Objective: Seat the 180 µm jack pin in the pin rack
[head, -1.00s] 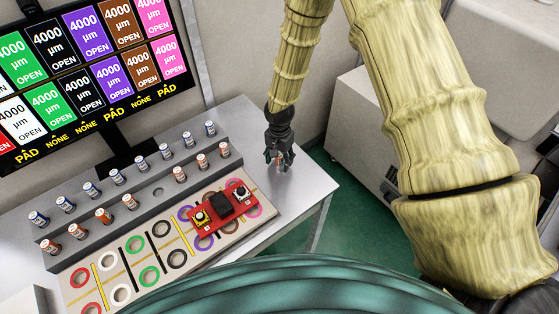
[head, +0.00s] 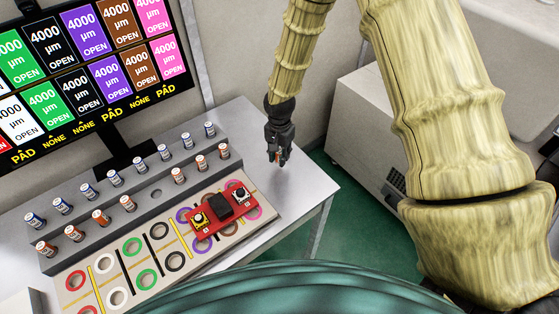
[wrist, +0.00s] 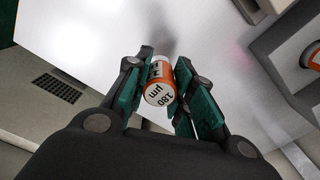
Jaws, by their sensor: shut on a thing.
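My gripper (head: 278,160) is over the bare right part of the table, to the right of the pin rack. It is shut on the 180 µm jack pin (wrist: 158,82), a small cylinder with orange and white bands. In the wrist view the pin is between the two green finger pads, its white labelled end facing the camera. In the head view the fingers mostly hide it. The grey stepped pin rack (head: 140,205) holds a back row of blue-and-white pins and a front row of orange-and-white pins. An empty hole (head: 156,193) shows in the front row.
A pale board (head: 190,262) with coloured rings lies in front of the rack, with a red block (head: 205,228) on it. A monitor (head: 75,75) stands behind. The table's right edge (head: 325,200) is near my gripper; the surface around it is clear.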

